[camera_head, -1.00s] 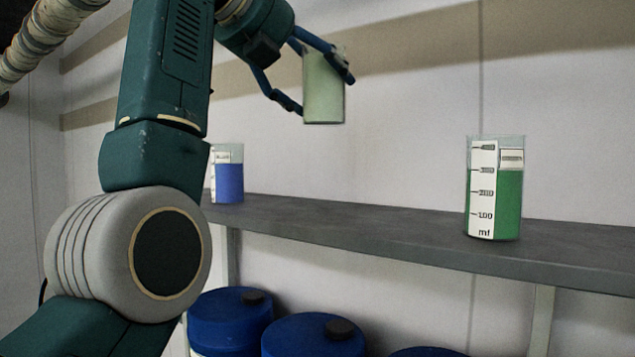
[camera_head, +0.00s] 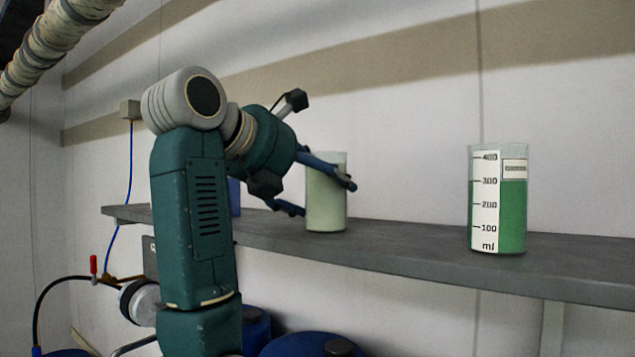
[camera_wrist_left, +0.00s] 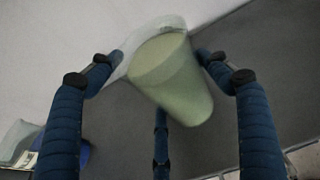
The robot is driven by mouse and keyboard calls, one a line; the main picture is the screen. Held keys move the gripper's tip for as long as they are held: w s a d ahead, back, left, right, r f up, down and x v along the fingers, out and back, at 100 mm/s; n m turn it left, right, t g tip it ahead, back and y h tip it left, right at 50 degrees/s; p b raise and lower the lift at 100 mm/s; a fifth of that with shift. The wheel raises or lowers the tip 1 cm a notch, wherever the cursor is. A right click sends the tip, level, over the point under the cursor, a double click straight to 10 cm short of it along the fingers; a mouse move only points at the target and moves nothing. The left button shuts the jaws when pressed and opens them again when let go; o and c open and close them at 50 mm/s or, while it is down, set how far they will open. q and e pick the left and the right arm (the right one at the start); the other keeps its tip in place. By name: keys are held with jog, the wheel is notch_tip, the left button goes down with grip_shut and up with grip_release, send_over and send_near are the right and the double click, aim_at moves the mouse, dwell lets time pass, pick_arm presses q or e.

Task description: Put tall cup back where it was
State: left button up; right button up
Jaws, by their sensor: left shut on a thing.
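The tall cup (camera_head: 326,205) is a clear cylinder with pale green contents. It stands upright at the shelf (camera_head: 400,250), its base at or just above the top; I cannot tell if it touches. My left gripper (camera_head: 322,197) is shut on the cup, with blue fingers around its sides. In the left wrist view the cup (camera_wrist_left: 172,80) sits between the fingers, slightly blurred. My right gripper is not in view.
A beaker of green liquid with a millilitre scale (camera_head: 513,215) stands to the right on the shelf. A blue-filled beaker (camera_head: 235,197) is mostly hidden behind my left arm. Blue drums (camera_head: 300,346) stand below. The shelf between the cup and green beaker is clear.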

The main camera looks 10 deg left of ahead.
pick_arm(q)
jog(key=shift+s+a+r, duration=0.1)
jog(key=shift+s+r, duration=0.05)
jog(key=o, duration=1.8)
jog(key=shift+f, duration=0.2)
jog(key=shift+o, duration=0.2)
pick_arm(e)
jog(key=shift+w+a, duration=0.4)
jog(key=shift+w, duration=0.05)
